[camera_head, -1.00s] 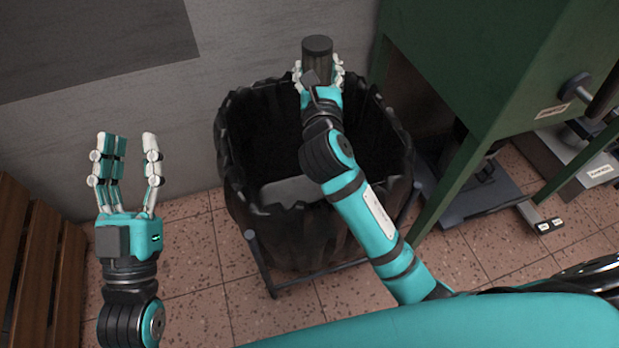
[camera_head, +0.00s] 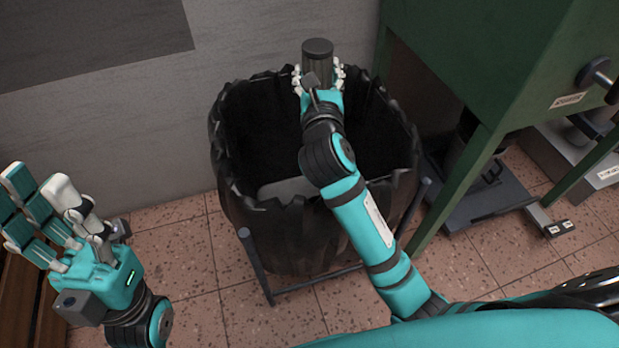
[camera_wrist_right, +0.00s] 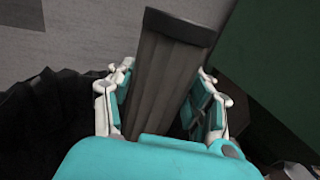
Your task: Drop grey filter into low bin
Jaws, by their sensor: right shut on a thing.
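The grey filter (camera_head: 317,62) is a dark grey cylinder with a darker cap. My right gripper (camera_head: 319,76) is shut on it and holds it upright over the far rim of the low bin. In the right wrist view the filter (camera_wrist_right: 172,75) stands between the fingers of my right gripper (camera_wrist_right: 165,100). The low bin (camera_head: 285,235) is lined with a crumpled black bag and has a dark inside, partly hidden by my right arm. My left gripper (camera_head: 45,205) is at the far left, open and empty, well apart from the bin.
A green machine frame (camera_head: 480,70) stands close to the bin's right, with a dark base plate (camera_head: 480,200) on the floor. A grey wall (camera_head: 120,110) is behind the bin. Brown wooden slats (camera_head: 20,300) are at the left. Tiled floor shows in front.

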